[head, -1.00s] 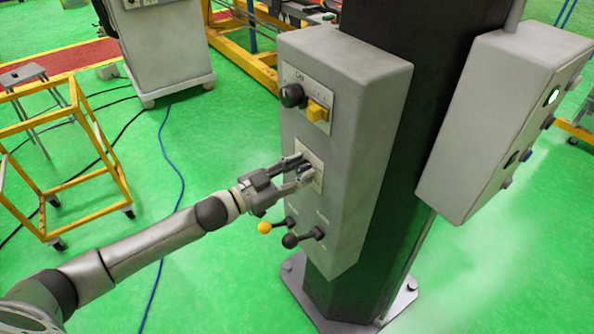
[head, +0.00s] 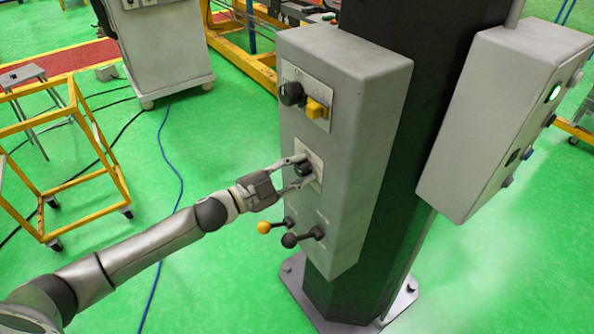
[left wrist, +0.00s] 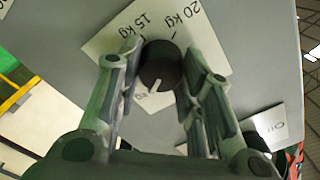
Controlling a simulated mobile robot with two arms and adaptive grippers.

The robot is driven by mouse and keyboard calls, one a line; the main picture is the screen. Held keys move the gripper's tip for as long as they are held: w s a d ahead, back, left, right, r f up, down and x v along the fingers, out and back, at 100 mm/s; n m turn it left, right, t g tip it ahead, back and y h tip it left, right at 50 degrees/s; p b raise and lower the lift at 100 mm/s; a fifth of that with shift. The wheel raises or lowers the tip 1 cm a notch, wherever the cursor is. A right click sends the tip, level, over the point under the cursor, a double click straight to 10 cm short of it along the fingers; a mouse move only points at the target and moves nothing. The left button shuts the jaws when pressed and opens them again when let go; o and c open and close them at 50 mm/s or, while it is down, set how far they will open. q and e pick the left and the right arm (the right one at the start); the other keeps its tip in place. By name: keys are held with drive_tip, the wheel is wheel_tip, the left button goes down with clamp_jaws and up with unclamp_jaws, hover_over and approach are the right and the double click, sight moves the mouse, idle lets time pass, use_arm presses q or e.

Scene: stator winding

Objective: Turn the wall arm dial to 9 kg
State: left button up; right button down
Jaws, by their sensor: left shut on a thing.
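The wall arm dial (left wrist: 160,66) is a round dark knob on a pale plate, with labels 15 kg and 20 kg readable in the left wrist view. A white pointer mark on the knob points down toward a label that is mostly hidden by a finger; only "kg" shows. My left gripper (left wrist: 163,82) has one finger on each side of the knob and is shut on it. In the head view my left gripper (head: 300,173) is at the plate in the middle of the grey box (head: 370,85). My right gripper is not in view.
Above the dial are a black knob (head: 291,93) and a yellow switch (head: 316,108). A second grey box (head: 500,120) is at right. The green floor (head: 215,150) left of the box is open.

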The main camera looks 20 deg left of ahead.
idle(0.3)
use_arm(q)
drive_tip(key=o, duration=1)
drive_tip(key=v, duration=1.2)
drive_tip(key=shift+a, duration=0.1)
